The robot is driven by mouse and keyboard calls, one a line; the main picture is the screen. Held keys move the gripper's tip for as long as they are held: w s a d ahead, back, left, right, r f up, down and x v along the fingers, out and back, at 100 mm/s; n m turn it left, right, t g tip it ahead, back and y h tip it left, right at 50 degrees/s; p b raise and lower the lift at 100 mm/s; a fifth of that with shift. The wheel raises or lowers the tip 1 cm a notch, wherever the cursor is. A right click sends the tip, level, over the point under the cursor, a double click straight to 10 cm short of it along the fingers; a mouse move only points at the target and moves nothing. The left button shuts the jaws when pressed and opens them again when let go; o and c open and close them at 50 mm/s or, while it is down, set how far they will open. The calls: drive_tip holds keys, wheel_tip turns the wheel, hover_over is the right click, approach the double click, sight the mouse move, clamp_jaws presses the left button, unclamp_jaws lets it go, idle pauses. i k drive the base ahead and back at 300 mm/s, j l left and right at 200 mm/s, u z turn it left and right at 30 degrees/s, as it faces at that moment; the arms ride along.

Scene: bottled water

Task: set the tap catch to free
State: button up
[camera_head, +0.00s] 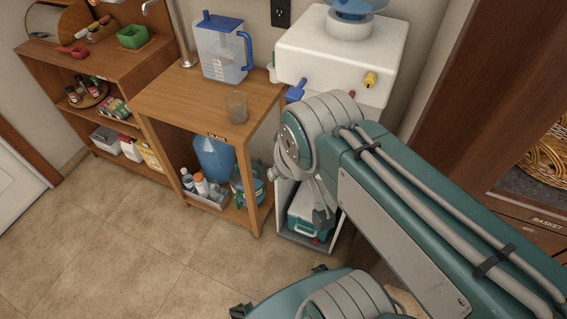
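A white water dispenser (340,55) stands against the back wall, with a blue bottle (350,8) on top. A blue tap lever (296,91) sticks out at the left of its front, and a yellow tap piece (370,79) at the right. A small red part (323,89) shows between them, just above my arm. I cannot tell which part is the tap catch. My gripper (321,214) hangs below the arm's end, in front of the dispenser's lower part and below the taps. Its dark tip shows, but the fingers are mostly hidden and their opening is unclear.
A wooden stand (180,100) left of the dispenser holds a blue-lidded pitcher (220,55) and a glass (236,107). A blue jug (213,158) and bottles sit below. A teal box (303,226) is low in the dispenser. The tiled floor (110,245) at left is clear.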

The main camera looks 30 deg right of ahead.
sight(370, 79)
drive_tip(key=z, duration=0.95)
